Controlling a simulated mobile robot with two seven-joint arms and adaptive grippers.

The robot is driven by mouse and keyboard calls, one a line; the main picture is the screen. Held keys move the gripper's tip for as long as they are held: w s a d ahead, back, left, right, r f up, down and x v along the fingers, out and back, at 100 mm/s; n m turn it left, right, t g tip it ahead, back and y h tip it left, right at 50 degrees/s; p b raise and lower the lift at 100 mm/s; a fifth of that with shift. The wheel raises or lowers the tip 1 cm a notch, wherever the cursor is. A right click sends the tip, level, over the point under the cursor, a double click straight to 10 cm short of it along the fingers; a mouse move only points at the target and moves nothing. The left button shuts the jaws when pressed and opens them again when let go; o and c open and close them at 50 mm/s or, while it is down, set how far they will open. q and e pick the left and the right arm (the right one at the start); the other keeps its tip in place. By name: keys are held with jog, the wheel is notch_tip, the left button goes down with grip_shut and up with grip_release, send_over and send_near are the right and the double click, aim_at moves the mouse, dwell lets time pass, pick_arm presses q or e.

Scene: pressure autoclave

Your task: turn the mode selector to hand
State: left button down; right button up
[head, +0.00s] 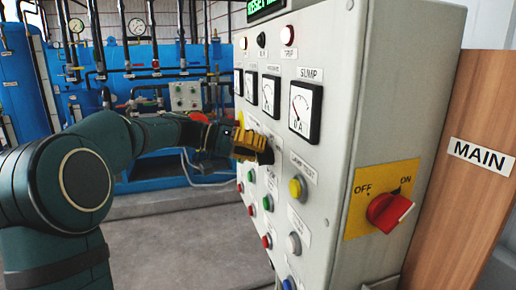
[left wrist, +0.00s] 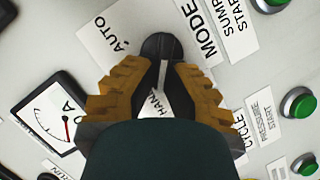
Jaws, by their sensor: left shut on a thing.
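The mode selector (left wrist: 161,47) is a black knob on the grey control panel (head: 338,100). In the left wrist view its rounded end shows between my fingers, with the AUTO label (left wrist: 112,40) to its left, the MODE label (left wrist: 198,28) to its right and the partly covered HAND label (left wrist: 152,103) below. My left gripper (head: 262,150), with yellow ribbed fingers, is at the panel face and shut on the knob; it also shows in the left wrist view (left wrist: 160,82). My right gripper is out of view.
Gauges such as the sump meter (head: 305,111) sit above the knob. Push buttons, including a yellow one (head: 297,187) and a green one (left wrist: 298,103), are close by. A red main switch (head: 388,211) is on the panel's side. Blue tanks (head: 165,85) stand behind.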

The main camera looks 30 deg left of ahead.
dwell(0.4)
pick_arm(q)
jog(key=c, duration=1)
grip_release()
jog(key=v, duration=1.2)
jog(key=shift+f, duration=0.1)
